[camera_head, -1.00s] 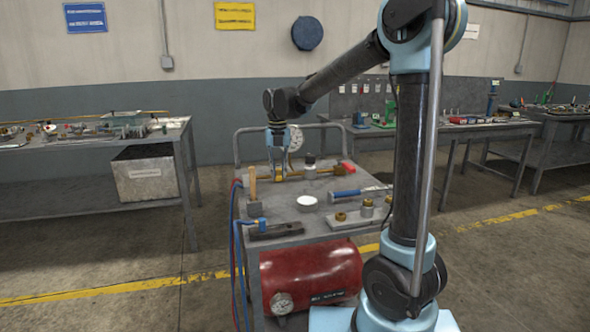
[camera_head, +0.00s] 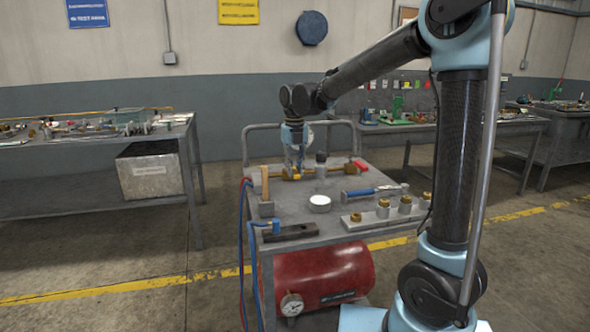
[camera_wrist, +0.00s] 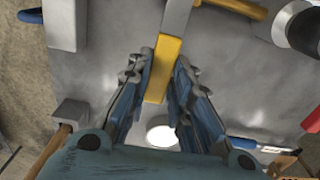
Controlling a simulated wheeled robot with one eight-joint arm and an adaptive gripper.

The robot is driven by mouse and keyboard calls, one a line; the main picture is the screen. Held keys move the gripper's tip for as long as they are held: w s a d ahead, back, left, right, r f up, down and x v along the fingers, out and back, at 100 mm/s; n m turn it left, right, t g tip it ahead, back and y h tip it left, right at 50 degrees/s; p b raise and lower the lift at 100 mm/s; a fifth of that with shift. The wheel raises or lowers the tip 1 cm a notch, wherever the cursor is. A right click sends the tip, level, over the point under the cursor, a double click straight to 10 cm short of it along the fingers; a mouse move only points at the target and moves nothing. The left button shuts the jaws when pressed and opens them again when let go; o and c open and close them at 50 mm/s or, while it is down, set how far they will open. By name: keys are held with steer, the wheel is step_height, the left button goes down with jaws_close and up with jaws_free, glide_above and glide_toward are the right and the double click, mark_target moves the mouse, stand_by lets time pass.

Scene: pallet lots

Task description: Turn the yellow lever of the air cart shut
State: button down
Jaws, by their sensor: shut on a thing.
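The air cart (camera_head: 345,222) stands in front of me with a brass pipe (camera_head: 338,170) along the back of its top. My gripper (camera_head: 293,174) reaches down from above to the left part of this pipe. In the wrist view the yellow lever (camera_wrist: 163,72) lies between the two fingers of my gripper (camera_wrist: 158,92), which are shut on it. The lever runs up the picture to a grey metal piece. In the head view the lever is small and mostly covered by the gripper, so its angle to the pipe is hard to tell.
On the cart top are a wooden-handled hammer (camera_head: 265,190), a white disc (camera_head: 319,203), a blue-handled tool (camera_head: 360,193), a dark bar (camera_head: 290,232) and a plate with brass fittings (camera_head: 372,221). A red tank (camera_head: 325,275) sits below. Benches stand left and right.

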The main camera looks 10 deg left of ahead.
mark_target(295, 171)
steer(key=c, duration=1.4)
jaws_free()
steer(key=shift+d, duration=0.1)
steer(key=shift+c, duration=0.2)
step_height(295, 171, up, 12)
steer(key=shift+f, duration=0.1)
